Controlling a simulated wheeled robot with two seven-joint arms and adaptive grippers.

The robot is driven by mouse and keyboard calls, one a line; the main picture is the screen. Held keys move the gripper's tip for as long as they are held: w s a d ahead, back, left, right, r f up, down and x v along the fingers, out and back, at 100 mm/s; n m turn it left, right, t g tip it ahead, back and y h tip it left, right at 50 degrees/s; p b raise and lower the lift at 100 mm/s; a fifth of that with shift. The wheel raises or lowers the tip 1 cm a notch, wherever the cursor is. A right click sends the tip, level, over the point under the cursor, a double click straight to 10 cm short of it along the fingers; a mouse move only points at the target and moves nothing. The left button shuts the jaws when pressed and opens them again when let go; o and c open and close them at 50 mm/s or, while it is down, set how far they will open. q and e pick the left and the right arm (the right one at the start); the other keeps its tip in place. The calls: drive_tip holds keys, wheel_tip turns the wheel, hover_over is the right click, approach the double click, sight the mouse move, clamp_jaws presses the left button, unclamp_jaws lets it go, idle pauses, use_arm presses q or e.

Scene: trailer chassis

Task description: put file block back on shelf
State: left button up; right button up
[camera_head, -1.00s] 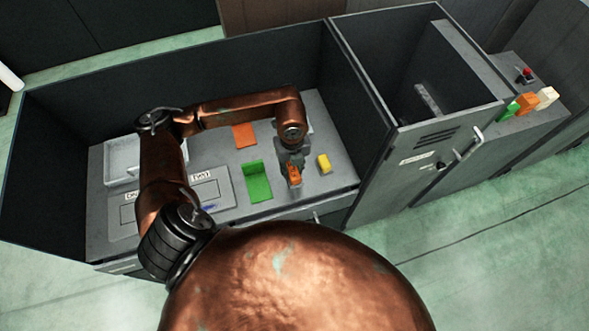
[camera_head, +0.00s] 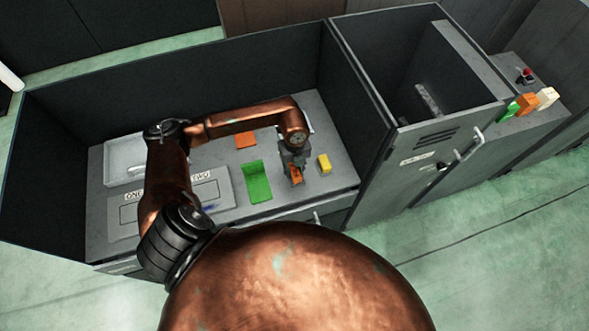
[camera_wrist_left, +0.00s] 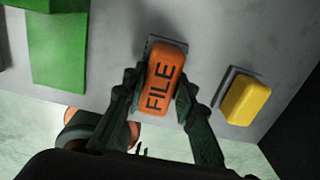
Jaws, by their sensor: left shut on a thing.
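The orange file block (camera_wrist_left: 165,82), marked FILE, is between the fingers of my left gripper (camera_wrist_left: 160,92) in the left wrist view. The fingers are shut on its two sides. A dark grey base shows at its far end; I cannot tell whether the block rests on it or is above it. In the head view my left gripper (camera_head: 296,174) points down over the front right of the grey worktop, with the orange block (camera_head: 296,178) at its tips. I cannot tell for sure which surface is the shelf. My right gripper is not seen.
A yellow block (camera_head: 324,164) stands close to the right of the gripper. A green angled piece (camera_head: 258,184) is to its left, and an orange pad (camera_head: 245,140) lies behind. A grey cabinet (camera_head: 420,165) stands right. Beyond it a ledge (camera_head: 515,128) holds green, orange and white blocks.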

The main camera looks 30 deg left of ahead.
sight(295, 169)
use_arm(q)
drive_tip(key=shift+f, duration=0.15)
drive_tip(key=o, duration=1.1)
wheel_tip(295, 169, up, 12)
drive_tip(key=shift+r, duration=0.2)
